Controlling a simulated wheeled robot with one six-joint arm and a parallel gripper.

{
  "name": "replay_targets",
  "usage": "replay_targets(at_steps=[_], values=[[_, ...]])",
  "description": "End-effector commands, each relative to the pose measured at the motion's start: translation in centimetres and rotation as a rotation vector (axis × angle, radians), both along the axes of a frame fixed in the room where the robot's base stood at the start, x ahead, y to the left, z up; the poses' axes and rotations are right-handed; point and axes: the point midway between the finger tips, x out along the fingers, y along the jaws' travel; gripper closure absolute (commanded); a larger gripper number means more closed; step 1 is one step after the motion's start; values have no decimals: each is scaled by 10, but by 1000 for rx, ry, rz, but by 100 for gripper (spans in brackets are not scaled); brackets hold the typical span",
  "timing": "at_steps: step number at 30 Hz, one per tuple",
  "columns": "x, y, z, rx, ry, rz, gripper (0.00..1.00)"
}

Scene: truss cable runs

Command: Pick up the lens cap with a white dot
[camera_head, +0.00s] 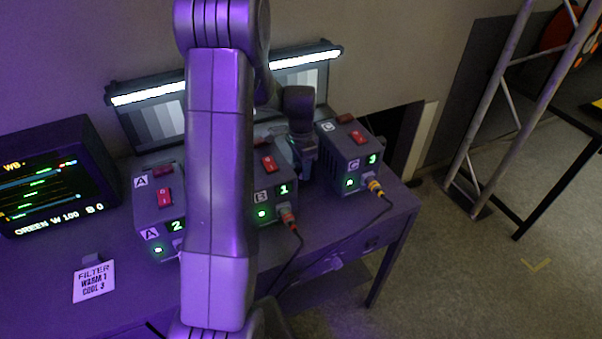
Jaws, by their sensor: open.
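I cannot make out a lens cap with a white dot in the head view. My own arm covers the middle of the desk, and the box tops and the area behind them are partly hidden. My gripper (304,164) points down between box B (274,186) and box C (348,158), at the end of my dark wrist. It is open; its fingertips are small and dark, and I see nothing held between them.
Box A (154,205) stands left of my arm. Cables run from the box fronts. A monitor (50,180) and a filter card (94,281) are on the left. A lit grey-scale chart (300,88) stands behind. A metal truss (495,100) rises at right, beyond open floor.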

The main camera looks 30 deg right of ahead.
Motion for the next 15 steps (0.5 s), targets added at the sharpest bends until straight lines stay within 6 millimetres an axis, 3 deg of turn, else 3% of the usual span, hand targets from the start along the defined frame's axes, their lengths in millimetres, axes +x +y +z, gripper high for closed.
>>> replay_targets(at_steps=[6, 14, 15], values=[[0, 0, -1, 0, -1, 0, 47], [0, 0, -1, 0, -1, 0, 96], [0, 0, -1, -1, -1, 0, 98]])
